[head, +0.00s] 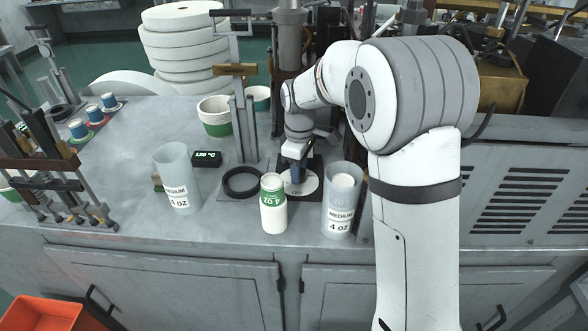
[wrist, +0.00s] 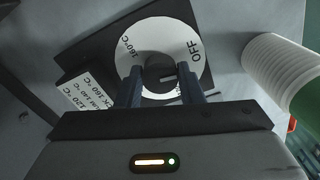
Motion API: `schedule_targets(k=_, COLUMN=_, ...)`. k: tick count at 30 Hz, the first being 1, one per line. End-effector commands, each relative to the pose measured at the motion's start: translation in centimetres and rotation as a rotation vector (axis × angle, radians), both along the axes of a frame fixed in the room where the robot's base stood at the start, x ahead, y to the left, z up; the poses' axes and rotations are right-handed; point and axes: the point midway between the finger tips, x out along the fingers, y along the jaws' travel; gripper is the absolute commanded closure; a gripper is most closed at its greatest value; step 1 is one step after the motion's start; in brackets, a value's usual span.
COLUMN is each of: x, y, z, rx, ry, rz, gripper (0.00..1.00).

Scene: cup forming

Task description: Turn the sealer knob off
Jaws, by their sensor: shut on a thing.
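The sealer knob (wrist: 160,67) is a dark knob at the middle of a round white dial (wrist: 193,47) in the wrist view. Which mark the knob points to cannot be told. In the head view my gripper (head: 294,178) reaches down onto the dial (head: 309,184), with "OFF" on the near side; the knob is hidden there.
A white-and-green cup stack (head: 273,204) stands close left of the dial, and a clear "MEDIUM 4 OZ" tube (head: 342,200) close right. A black ring (head: 241,182), another clear tube (head: 177,178) and a small green display (head: 206,159) lie further left. A temperature card (wrist: 88,98) adjoins the dial.

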Motion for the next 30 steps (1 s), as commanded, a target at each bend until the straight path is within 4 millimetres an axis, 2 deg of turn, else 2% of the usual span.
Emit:
schedule_targets(k=10, x=0.33, y=0.26, z=0.41, rx=0.006, ry=-0.014, rz=0.134, gripper=0.89)
schedule_targets(k=26, x=0.3, y=0.3, z=0.41, rx=0.006, ry=-0.014, rz=0.155, gripper=0.89)
schedule_targets(k=27, x=0.3, y=0.3, z=0.41, rx=0.006, ry=-0.014, rz=0.155, gripper=0.64)
schedule_targets(k=30, x=0.23, y=0.25, z=0.33, rx=0.005, ry=-0.012, rz=0.155, gripper=0.56)
